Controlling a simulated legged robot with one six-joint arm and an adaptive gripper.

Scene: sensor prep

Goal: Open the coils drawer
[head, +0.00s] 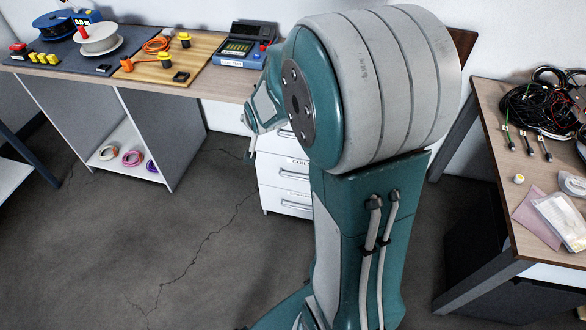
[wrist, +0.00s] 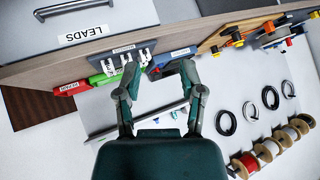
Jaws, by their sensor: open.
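The white drawer unit (head: 285,203) stands under the bench in the head view, partly hidden behind my arm. A drawer front with a label starting "CO" (head: 297,161) shows beside my arm; the rest of the label is covered. The visible fronts look flush, as if shut. My gripper (wrist: 159,72) is open and empty in the wrist view, its two fingers apart. In that view a white front labelled "LEADS" (wrist: 84,35) with a grey bar handle (wrist: 75,9) is at the upper left. The coils drawer is not recognisable in the wrist view.
The wooden bench (head: 215,85) carries a meter (head: 243,43), spools and a work board. A second table (head: 515,190) with wires stands at the right. The grey floor (head: 190,235) left of my arm is clear. Hanging cable loops (wrist: 226,123) show in the wrist view.

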